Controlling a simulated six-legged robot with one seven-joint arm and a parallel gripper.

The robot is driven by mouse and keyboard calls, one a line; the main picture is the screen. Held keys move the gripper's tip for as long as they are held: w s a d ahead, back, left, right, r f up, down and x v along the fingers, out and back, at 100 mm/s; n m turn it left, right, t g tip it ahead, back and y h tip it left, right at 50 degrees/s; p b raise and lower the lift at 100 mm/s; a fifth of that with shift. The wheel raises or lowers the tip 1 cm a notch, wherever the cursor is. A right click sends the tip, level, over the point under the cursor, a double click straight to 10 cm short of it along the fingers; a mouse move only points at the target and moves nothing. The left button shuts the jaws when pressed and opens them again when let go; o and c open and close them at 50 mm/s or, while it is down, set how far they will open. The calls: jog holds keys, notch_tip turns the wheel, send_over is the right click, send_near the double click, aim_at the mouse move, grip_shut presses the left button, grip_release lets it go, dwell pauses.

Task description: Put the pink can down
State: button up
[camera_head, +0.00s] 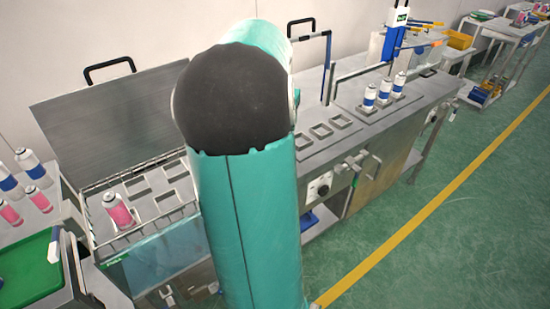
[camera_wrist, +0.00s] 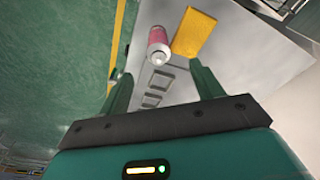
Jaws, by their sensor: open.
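A pink can (camera_wrist: 159,40) with a pale top shows in the wrist view, beside a yellow pad (camera_wrist: 192,32) on a grey surface. My gripper (camera_wrist: 160,78) is open, with one green finger on each side of the view. The can lies beyond the fingertips, between their lines, and nothing is visibly held. In the head view my arm hides the gripper and the surface behind it. A pink can (camera_head: 118,211) stands at the front left of a rack in that view; I cannot tell whether it is the same can.
Empty square sockets (camera_head: 322,130) line the bench; several also show in the wrist view (camera_wrist: 157,88). Blue-and-white cans (camera_head: 384,90) stand farther right. A raised metal lid (camera_head: 105,125) stands behind the rack. More cans (camera_head: 40,200) and a green tray (camera_head: 28,275) are at left.

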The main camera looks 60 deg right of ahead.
jog(key=f, duration=0.3)
jog(key=d+f, duration=0.1)
jog(key=f, duration=0.5)
jog(key=shift+s+d, duration=0.25)
jog(key=shift+s, duration=0.05)
jog(key=f, duration=0.2)
jog(key=d+f, duration=0.1)
jog(key=f, duration=0.1)
jog(key=shift+w+f, duration=0.2)
jog(key=shift+f, duration=0.15)
jog(key=shift+c, duration=0.5)
jog(key=c, duration=1.1)
jog(key=shift+r, duration=0.2)
jog(key=shift+c, duration=0.2)
